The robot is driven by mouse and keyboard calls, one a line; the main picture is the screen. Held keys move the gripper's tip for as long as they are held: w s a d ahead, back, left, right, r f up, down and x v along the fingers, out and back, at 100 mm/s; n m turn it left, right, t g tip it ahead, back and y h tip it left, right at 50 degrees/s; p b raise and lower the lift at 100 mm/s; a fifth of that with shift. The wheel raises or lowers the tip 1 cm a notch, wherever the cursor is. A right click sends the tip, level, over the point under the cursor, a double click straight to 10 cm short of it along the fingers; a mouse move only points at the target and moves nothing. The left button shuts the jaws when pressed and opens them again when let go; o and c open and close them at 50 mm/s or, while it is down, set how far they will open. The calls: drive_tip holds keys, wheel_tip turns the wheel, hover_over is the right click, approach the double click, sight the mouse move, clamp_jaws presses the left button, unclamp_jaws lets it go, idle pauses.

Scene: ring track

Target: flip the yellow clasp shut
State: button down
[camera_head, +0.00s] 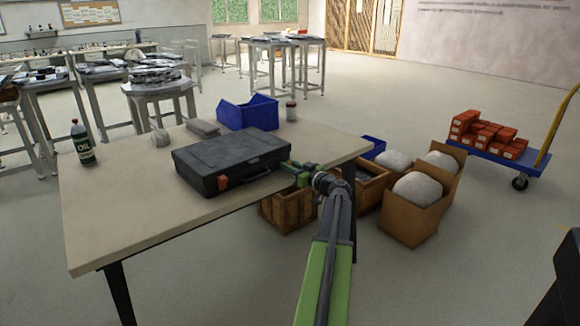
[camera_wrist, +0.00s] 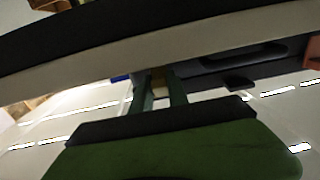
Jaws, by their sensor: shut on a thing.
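A closed dark grey case (camera_head: 215,155) lies flat on the table, its front side towards me. A red clasp (camera_head: 222,183) sits at the left of its front; it also shows at the right edge of the wrist view (camera_wrist: 313,52). My green gripper (camera_head: 292,166) is at the right end of the case's front. In the wrist view, my gripper's two fingers (camera_wrist: 159,90) stand close on either side of a small yellowish piece, seemingly the yellow clasp (camera_wrist: 158,80). In the head view my gripper hides that clasp. Whether the clasp is up or down, I cannot tell.
The table (camera_head: 130,225) also bears an oil bottle (camera_head: 82,145), a blue bin (camera_head: 248,113), a small jar (camera_head: 291,111) and grey blocks (camera_head: 203,128). Wooden crates (camera_head: 285,210) and a cardboard box (camera_head: 412,215) stand on the floor at the right. The table's front left is clear.

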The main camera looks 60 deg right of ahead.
drive_tip(key=r+g+p, duration=0.1)
drive_tip(key=p, duration=0.3)
drive_tip(key=shift+r, duration=0.3)
drive_tip(key=g+p, duration=0.1)
drive_tip(key=p, duration=0.1)
drive_tip(key=r+g+p, duration=0.1)
drive_tip(key=p, duration=0.2)
drive_tip(key=shift+w+d+y, duration=0.1)
drive_tip(key=shift+w+y, duration=0.2)
drive_tip(key=shift+y, duration=0.1)
drive_tip(key=g+p, duration=0.1)
drive_tip(key=p, duration=0.1)
drive_tip(key=g+p, duration=0.1)
drive_tip(key=p, duration=0.1)
drive_tip(key=g+p, duration=0.1)
drive_tip(key=p, duration=0.1)
drive_tip(key=shift+w+d+r+y, duration=0.1)
drive_tip(key=shift+w+r+y, duration=0.2)
drive_tip(key=shift+y, duration=0.1)
drive_tip(key=shift+w+f+g+p, duration=0.15)
drive_tip(key=shift+w+g+p, duration=0.1)
drive_tip(key=shift+g+p, duration=0.65)
drive_tip(key=shift+p, duration=0.3)
drive_tip(key=shift+f, duration=0.1)
drive_tip(key=c, duration=1.3)
unclamp_jaws()
drive_tip(key=shift+s, duration=0.1)
